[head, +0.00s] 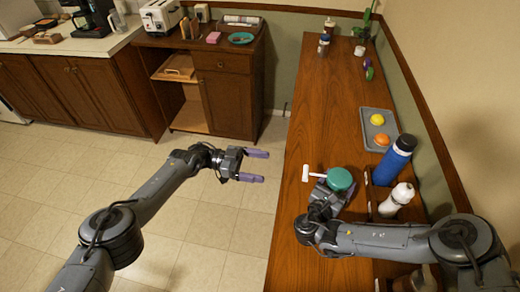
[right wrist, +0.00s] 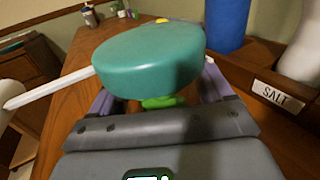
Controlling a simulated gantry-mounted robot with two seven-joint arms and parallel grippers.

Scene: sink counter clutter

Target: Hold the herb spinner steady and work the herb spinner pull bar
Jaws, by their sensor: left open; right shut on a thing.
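The herb spinner has a round teal lid (head: 340,179) and stands on the wooden counter; in the right wrist view its lid (right wrist: 148,55) fills the middle, with a green part below. Its white pull bar (head: 306,173) sticks out to the left on a white rod, and the rod (right wrist: 55,86) also shows in the right wrist view. My right gripper (head: 330,190) is shut on the herb spinner, its purple fingers on either side below the lid. My left gripper (head: 258,166) is open and empty over the floor, left of the counter edge and apart from the pull bar.
A blue bottle (head: 393,160) and a white bottle (head: 396,200) stand right of the spinner, by a wooden box with a SALT label (right wrist: 275,96). A grey tray (head: 367,125) holds a yellow and an orange item.

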